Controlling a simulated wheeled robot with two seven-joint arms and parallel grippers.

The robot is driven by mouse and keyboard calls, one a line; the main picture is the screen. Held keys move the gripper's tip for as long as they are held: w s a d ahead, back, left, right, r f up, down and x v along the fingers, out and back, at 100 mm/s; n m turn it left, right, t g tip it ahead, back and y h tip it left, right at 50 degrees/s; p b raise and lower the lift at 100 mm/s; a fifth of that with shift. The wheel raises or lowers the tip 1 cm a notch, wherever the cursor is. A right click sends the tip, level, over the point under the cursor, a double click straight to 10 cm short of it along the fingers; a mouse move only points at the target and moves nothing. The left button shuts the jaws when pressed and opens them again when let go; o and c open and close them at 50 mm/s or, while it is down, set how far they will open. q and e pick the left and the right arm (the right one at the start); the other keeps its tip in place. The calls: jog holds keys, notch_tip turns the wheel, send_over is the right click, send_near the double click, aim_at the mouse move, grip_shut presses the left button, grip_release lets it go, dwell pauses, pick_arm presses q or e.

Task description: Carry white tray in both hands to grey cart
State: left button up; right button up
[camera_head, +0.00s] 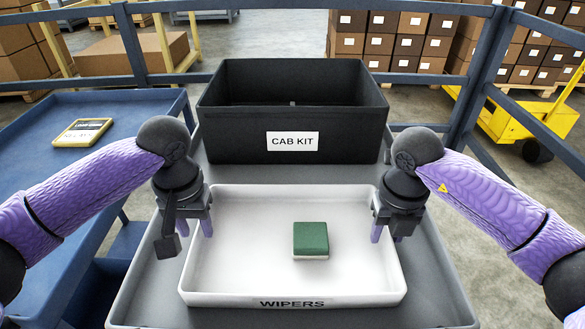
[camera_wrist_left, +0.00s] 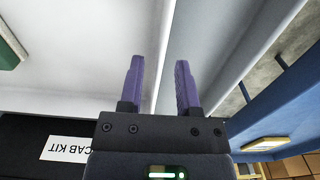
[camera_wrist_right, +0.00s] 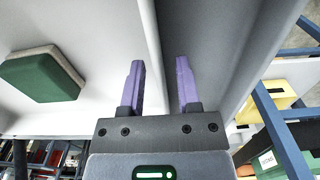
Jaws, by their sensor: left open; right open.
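The white tray (camera_head: 250,275), marked WIPERS on its front wall, sits level on a grey cart top (camera_head: 440,270). A green-topped block with a pale base (camera_head: 310,239) lies inside it, right of centre. My left gripper (camera_head: 197,228) is open at the tray's left wall; in the left wrist view its fingers (camera_wrist_left: 160,82) stand on either side of the wall. My right gripper (camera_head: 386,232) is open at the right wall; in the right wrist view its fingers (camera_wrist_right: 160,82) also straddle the wall. I cannot tell whether any finger touches it.
A black bin labelled CAB KIT (camera_head: 235,135) stands right behind the tray. A blue table (camera_head: 40,115) at left holds a yellow-edged device (camera_head: 82,132). Blue rails (camera_head: 300,78) run behind. A yellow pallet truck (camera_head: 510,120) and stacked boxes (camera_head: 400,40) are beyond.

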jog(key=shift+r, duration=0.35)
pick_arm(q)
notch_tip(320, 180, up, 12)
jog(key=shift+f, duration=0.2)
pick_arm(e)
notch_tip(320, 180, up, 11)
jog(key=shift+r, duration=0.2)
